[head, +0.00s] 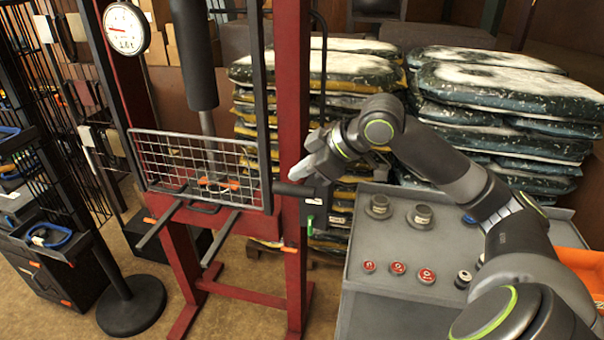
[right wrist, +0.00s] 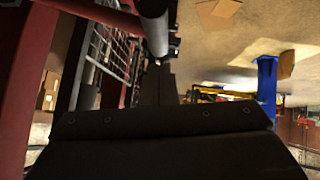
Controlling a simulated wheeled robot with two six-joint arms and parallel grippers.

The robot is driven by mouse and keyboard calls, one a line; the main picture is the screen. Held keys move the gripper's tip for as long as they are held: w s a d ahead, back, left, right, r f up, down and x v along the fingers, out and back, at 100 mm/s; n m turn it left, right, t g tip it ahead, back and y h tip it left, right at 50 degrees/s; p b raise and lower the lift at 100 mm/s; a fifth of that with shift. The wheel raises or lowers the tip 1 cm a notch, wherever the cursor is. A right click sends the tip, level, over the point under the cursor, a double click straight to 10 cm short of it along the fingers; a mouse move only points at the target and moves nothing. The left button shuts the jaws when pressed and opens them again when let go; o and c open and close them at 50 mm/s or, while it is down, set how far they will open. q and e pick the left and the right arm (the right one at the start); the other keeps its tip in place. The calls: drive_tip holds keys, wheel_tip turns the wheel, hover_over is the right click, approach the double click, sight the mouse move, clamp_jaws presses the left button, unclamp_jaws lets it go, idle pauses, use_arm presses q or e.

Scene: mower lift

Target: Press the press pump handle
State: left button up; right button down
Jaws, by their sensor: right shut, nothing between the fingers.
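The red press frame (head: 291,110) stands left of centre in the head view, with a dark pump unit (head: 314,212) on its right post. The pump handle (head: 293,189) is a short black bar sticking out to the left from that unit, about level. My right gripper (head: 304,172) is shut and empty, just above the handle; whether it touches is unclear. In the right wrist view, my dark fingers (right wrist: 158,84) point toward a black cylinder (right wrist: 154,25), which looks like the handle, close past their tips. My left gripper is out of view.
A wire mesh guard (head: 196,165) fronts the press, beside a dark ram cylinder (head: 194,55) and a round gauge (head: 127,29). A grey cart (head: 385,320) with several small weights and red-topped pieces stands below my right arm. Stacked bags (head: 505,85) fill the back.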

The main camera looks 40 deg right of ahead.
drive_tip(key=shift+d+f, duration=0.2)
drive_tip(key=shift+f, duration=0.9)
